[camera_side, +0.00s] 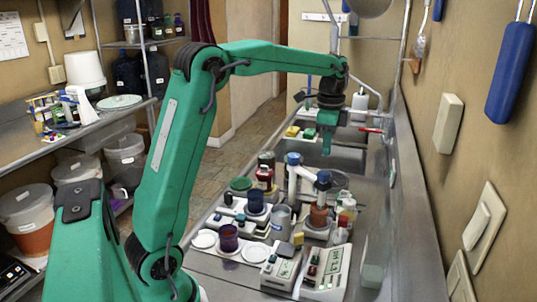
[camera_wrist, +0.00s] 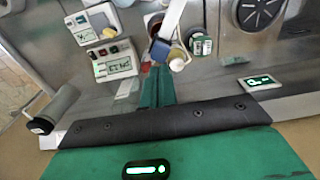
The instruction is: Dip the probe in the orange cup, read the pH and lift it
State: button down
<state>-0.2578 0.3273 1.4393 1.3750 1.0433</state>
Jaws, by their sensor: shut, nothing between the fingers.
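The orange cup (camera_side: 318,216) stands among the bench instruments in the side view. A probe with a blue head (camera_side: 323,180) hangs from a white arm right above the cup; the picture does not show clearly whether its tip is inside. The blue head (camera_wrist: 160,50) also shows in the wrist view, just beyond my fingertips, with the white arm (camera_wrist: 172,18) leading away. My gripper (camera_side: 326,149) is shut and empty, pointing down above the far part of the bench. In the wrist view its green fingers (camera_wrist: 155,72) are together. A pH meter (camera_wrist: 114,62) lies to their left.
Two meters with displays (camera_side: 326,272) stand at the bench front. A purple cup (camera_side: 229,238), a blue cup (camera_side: 255,203) and small bottles (camera_wrist: 201,43) crowd around. A sink (camera_side: 345,157) lies behind. The wall (camera_side: 420,150) bounds the right side.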

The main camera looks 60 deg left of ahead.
aim_at(324, 172)
jog(key=c, duration=1.3)
grip_release()
jog(key=shift+o, duration=0.7)
jog(key=shift+m, duration=0.5)
jog(key=m, duration=0.6)
jog(key=shift+r, duration=0.3)
jog(key=shift+f, duration=3.95)
grip_shut()
